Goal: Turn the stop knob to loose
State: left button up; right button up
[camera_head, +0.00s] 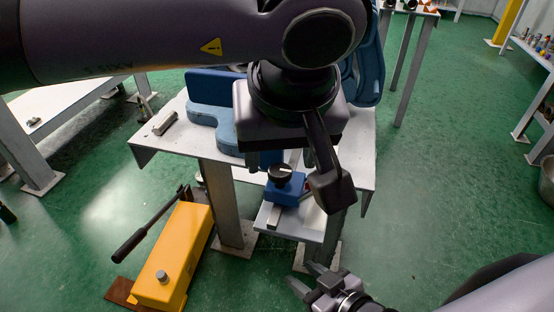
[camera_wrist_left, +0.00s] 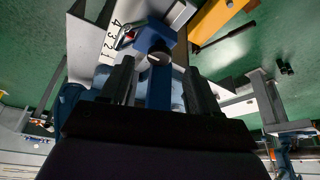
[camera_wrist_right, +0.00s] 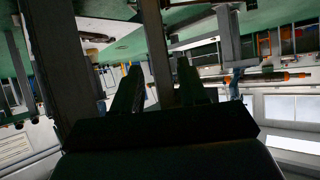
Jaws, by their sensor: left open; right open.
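The stop knob (camera_head: 281,173) is a dark round knob with a pale mark on top. It sits on a blue stop block (camera_head: 286,191) on a grey shelf below the table top. My right gripper (camera_head: 307,277) is open and empty, low in front of the table.
A blue vise body (camera_head: 215,92) stands on the grey table (camera_head: 160,146), partly behind my left arm. A yellow unit (camera_head: 174,255) with a black lever stands on the floor at left. A number scale (camera_wrist_left: 108,42) lies beside the block.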

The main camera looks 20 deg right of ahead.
aim_at(281, 171)
pick_arm(q)
jog(key=shift+x, duration=1.8)
jog(key=shift+d, duration=0.1)
jog(key=shift+c, duration=0.2)
jog(key=c, duration=1)
jog(key=shift+s+d+n+y, duration=0.1)
jog(key=shift+n+y, duration=0.35)
jog(key=shift+n, duration=0.7)
jog(key=shift+d+n+y, duration=0.1)
jog(key=shift+n+y, duration=0.35)
jog(key=shift+n, duration=0.7)
jog(key=o, duration=1)
jog(key=shift+o, duration=0.2)
